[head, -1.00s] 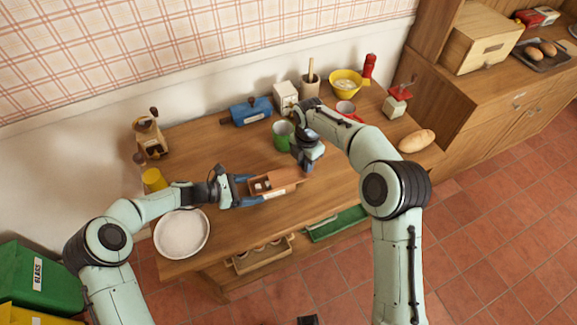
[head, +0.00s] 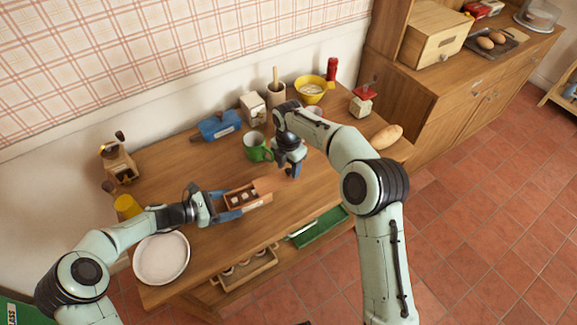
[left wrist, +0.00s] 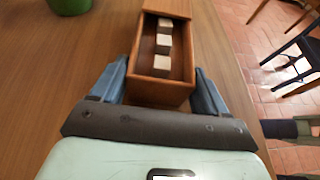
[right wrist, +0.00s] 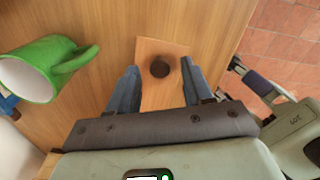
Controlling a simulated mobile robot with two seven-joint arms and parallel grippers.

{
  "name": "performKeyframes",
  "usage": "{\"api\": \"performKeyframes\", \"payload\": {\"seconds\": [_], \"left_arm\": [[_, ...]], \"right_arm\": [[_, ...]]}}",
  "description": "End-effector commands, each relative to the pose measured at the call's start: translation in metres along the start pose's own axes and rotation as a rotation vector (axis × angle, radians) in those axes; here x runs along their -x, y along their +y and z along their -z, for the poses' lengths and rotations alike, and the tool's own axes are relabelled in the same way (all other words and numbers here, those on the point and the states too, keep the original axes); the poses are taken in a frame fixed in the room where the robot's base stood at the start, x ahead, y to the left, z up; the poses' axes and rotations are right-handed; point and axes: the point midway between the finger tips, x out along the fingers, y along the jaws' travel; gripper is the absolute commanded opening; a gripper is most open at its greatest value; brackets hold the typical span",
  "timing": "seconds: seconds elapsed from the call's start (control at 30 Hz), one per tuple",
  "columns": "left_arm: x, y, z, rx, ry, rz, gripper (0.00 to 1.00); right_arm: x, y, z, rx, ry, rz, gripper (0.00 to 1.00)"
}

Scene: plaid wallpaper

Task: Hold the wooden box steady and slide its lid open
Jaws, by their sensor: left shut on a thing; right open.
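The wooden box (head: 255,205) sits on the table; it also shows in the left wrist view (left wrist: 160,88). Several pale cubes (left wrist: 163,42) lie inside its open part. My left gripper (head: 228,205) is shut on the near end of the box, one finger along each side wall. The lid (head: 268,184) is slid out toward the right and covers only the far end. In the right wrist view the lid (right wrist: 158,96) has a dark round knob (right wrist: 160,69). My right gripper (right wrist: 158,82) is open, its fingers on either side of the lid, apart from the knob.
A green mug (head: 257,148) stands just behind the right gripper. A white plate (head: 161,258) lies at the table's front left. A bread loaf (head: 387,136) is at the right end. Bare table (head: 320,185) lies right of the lid.

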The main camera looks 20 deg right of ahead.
Motion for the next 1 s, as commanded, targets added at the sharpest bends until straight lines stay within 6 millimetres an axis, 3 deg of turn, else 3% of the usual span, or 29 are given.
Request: {"api": "performKeyframes", "payload": {"seconds": [0.5, 0.7, 1.0], "left_arm": [[0.0, 0.0, 0.0, 0.0, 0.0, 0.0, 0.38], [0.0, 0.0, 0.0, 0.0, 0.0, 0.0, 0.38], [0.0, 0.0, 0.0, 0.0, 0.0, 0.0, 0.38]], "right_arm": [[0.098, 0.001, 0.0, 0.0, -0.002, -0.005, 0.5], [0.114, 0.0, 0.0, 0.0, -0.001, -0.002, 0.5], [0.115, 0.0, 0.0, 0.0, 0.0, -0.001, 0.5]]}}
